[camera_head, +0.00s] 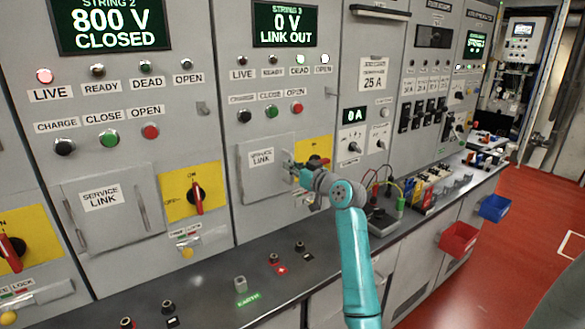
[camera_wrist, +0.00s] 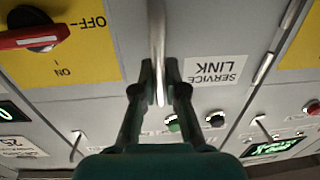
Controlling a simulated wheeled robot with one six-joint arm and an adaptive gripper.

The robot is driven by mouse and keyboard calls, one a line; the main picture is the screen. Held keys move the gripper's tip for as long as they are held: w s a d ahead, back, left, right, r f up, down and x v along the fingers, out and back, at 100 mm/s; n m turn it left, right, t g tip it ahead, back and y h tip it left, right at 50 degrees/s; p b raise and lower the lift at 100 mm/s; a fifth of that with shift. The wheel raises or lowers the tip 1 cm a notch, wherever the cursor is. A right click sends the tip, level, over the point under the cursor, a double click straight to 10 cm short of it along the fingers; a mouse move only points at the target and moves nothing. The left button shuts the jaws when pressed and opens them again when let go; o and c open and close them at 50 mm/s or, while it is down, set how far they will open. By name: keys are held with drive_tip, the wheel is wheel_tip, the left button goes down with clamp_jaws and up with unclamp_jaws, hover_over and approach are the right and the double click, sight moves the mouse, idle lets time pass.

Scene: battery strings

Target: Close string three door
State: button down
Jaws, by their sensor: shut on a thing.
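The string three door is a grey panel labelled SERVICE LINK (camera_head: 262,185), under the display reading 0 V LINK OUT (camera_head: 286,24). It looks flush or nearly flush with the cabinet front; I cannot tell whether it is fully shut. My gripper (camera_head: 293,168) is at the door's right side. In the wrist view, which is upside down, the fingers of my gripper (camera_wrist: 159,82) are closed around the door's bar handle (camera_wrist: 157,35), beside the SERVICE LINK label (camera_wrist: 215,69).
A red rotary switch on a yellow plate (camera_wrist: 88,45) is close beside the handle, partly behind my wrist in the head view. The string two door (camera_head: 118,222) is to the left. Below, the dark counter (camera_head: 215,285) carries small posts and a meter with leads (camera_head: 382,222).

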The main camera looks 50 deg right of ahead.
drive_tip(key=c, duration=1.2)
unclamp_jaws()
drive_tip(key=shift+w+d, duration=0.1)
drive_tip(key=v, duration=1.2)
